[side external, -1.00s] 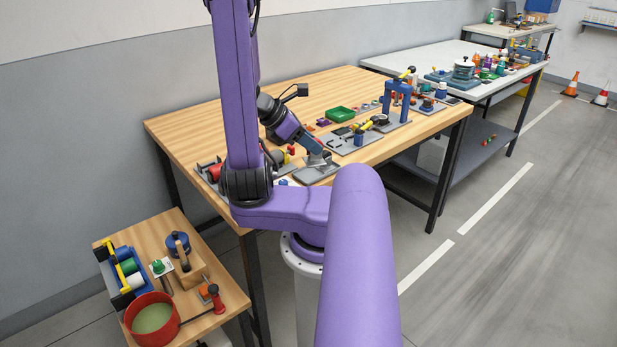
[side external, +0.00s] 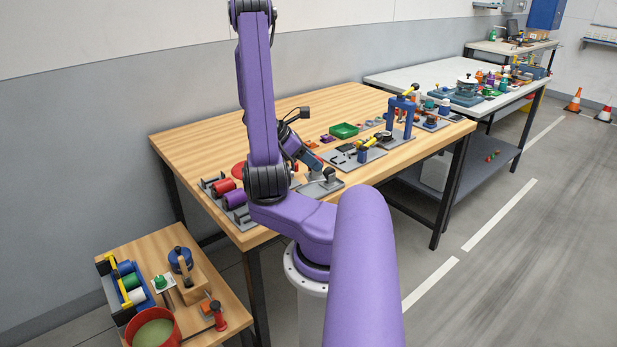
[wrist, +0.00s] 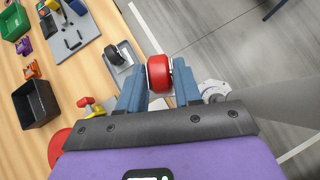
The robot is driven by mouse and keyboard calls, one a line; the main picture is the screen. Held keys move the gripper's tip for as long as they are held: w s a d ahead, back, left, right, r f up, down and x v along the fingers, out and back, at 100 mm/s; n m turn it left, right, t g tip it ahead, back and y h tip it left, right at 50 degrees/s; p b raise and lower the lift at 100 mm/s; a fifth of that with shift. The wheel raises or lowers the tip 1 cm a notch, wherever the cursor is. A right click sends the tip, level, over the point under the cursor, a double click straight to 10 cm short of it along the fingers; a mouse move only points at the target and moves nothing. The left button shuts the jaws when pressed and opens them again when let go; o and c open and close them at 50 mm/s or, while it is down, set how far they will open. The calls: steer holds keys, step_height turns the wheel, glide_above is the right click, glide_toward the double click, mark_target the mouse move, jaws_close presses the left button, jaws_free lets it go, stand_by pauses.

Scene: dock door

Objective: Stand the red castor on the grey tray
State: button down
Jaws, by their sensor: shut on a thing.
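The red castor is hidden there.
The dark castor (wrist: 113,53) takes up part of the tray. A black bin (wrist: 36,103), a red-and-yellow piece (wrist: 88,104) and a red disc (wrist: 57,146) lie on the wooden table.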

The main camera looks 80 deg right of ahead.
steer(key=shift+d+f, duration=0.2)
steer(key=shift+d, duration=0.2)
steer(key=d+f, duration=0.3)
steer(key=w+d+f, duration=0.1)
steer(key=d+f, duration=0.3)
steer(key=shift+w, duration=0.2)
steer(key=shift+f, duration=1.5)
steer(key=c, duration=0.8)
jaws_free()
steer(key=shift+f, duration=0.15)
